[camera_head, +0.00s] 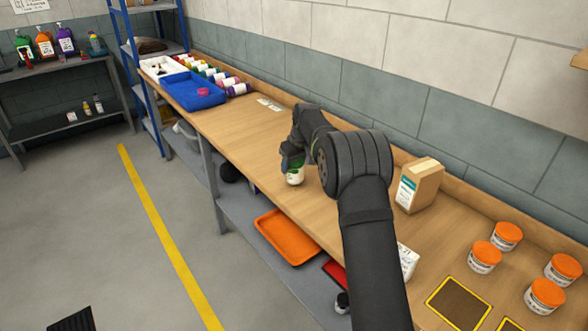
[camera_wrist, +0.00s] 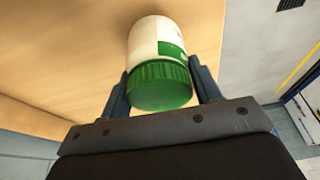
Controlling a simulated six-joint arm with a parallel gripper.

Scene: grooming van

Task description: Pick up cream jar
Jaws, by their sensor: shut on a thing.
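The cream jar (camera_wrist: 157,38) is white with a green ribbed lid and a green patch on its label. My gripper (camera_wrist: 160,88) is shut on it, with one finger on each side of the lid. In the head view the jar (camera_head: 295,177) shows below my gripper (camera_head: 293,160) near the front edge of the wooden bench (camera_head: 240,130). My arm hides part of the bench behind it. I cannot tell whether the jar's base touches the bench top.
A blue tray (camera_head: 192,92) and a white tray (camera_head: 158,66) stand at the far end beside rows of coloured bottles (camera_head: 215,76). A cardboard box (camera_head: 419,185) and several orange-lidded tubs (camera_head: 485,256) stand at the near right. An orange tray (camera_head: 287,238) lies on the lower shelf.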

